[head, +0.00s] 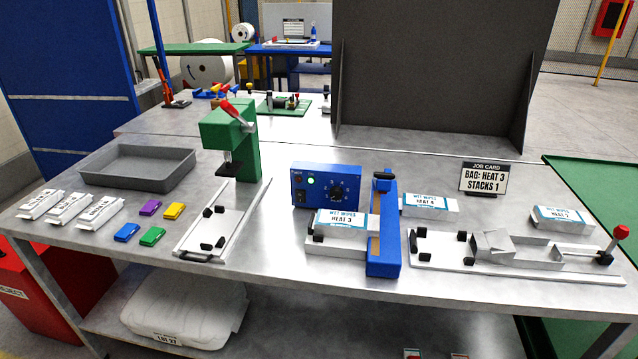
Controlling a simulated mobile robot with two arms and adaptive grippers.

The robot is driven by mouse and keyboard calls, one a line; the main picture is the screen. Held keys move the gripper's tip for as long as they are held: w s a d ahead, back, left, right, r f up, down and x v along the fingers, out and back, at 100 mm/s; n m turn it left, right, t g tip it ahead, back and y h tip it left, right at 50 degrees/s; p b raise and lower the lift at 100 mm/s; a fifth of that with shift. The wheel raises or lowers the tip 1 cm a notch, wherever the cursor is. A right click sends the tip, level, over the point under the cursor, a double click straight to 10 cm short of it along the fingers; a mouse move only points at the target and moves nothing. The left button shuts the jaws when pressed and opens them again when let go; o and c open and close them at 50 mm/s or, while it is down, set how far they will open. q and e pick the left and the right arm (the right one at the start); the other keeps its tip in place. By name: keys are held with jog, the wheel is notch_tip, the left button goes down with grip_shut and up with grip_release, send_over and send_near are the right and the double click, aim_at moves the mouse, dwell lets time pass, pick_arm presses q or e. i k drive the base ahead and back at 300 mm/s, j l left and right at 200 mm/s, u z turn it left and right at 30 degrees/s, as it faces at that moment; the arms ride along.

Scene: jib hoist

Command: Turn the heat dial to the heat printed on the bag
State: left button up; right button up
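The heat dial (338,192) is a black knob on the front of the blue control box (302,191) in the middle of the table. Its pointer and scale marks are too small to read. A small green light (311,181) glows at the box's upper left. A white bag (342,221) printed "HEAT 3" lies just in front of the box, beside the blue upright bar of the sealer (383,240). The job card (484,180) reads "BAG: HEAT 3, STACKS 1". Neither of my grippers is in view.
Two other labelled bags lie right of the sealer, one behind it (430,205) and one at far right (563,218). A green press (230,145) stands left of the box. A white fixture with a red-knobbed lever (515,255) is front right. A grey tray (137,165) is at left.

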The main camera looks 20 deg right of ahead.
aim_at(336, 193)
jog(key=i+j+z, duration=0.2)
jog(key=i+z, duration=0.2)
jog(key=i+j+z, duration=0.35)
jog(key=l, duration=0.1)
